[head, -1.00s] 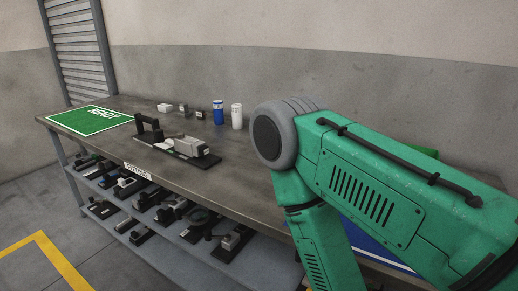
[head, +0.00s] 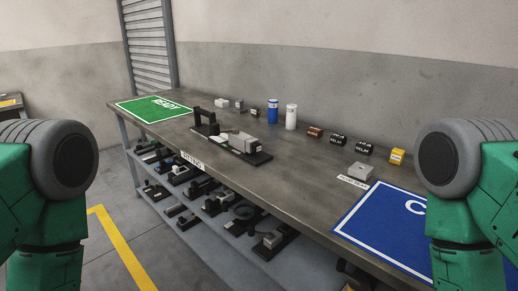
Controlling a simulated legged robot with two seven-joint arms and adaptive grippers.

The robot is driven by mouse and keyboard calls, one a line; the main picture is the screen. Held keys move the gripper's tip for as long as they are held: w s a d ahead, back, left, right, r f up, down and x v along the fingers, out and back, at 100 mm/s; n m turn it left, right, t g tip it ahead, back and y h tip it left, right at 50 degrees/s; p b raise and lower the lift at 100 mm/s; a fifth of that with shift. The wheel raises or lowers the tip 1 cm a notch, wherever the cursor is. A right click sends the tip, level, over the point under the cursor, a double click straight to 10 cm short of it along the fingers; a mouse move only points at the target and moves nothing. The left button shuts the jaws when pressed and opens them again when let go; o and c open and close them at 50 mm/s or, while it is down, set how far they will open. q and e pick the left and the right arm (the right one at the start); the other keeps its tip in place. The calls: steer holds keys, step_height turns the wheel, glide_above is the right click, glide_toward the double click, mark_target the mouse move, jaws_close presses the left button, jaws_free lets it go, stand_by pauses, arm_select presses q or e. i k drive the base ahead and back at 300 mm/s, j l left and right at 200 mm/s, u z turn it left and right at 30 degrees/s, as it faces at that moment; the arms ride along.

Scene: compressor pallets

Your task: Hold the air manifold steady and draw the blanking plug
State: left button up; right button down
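On the bench, a black base plate (head: 259,157) carries a black upright handle or clamp (head: 197,117) at its left end and a grey-white block (head: 244,141) toward its right. The block may be the air manifold, but it is too small to be sure. I cannot make out a blanking plug. Only green and grey links of my two arms show, at the left and right edges of the head view. Neither gripper is in view.
The grey bench (head: 285,188) has a green READY mat (head: 150,108) left and a blue mat (head: 385,228) right. A blue can (head: 272,111), white can (head: 291,117) and several small boxes line the back. Several fixtures fill the lower shelf (head: 205,235). Yellow floor line (head: 122,250) at front.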

mark_target(257, 147)
steer(key=z, duration=0.25)
steer(key=i+j+z, duration=0.15)
steer(key=j+z, duration=0.15)
steer(key=i+j+z, duration=0.1)
steer(key=j+z, duration=0.25)
steer(key=i+j+z, duration=0.1)
steer(key=j+z, duration=0.2)
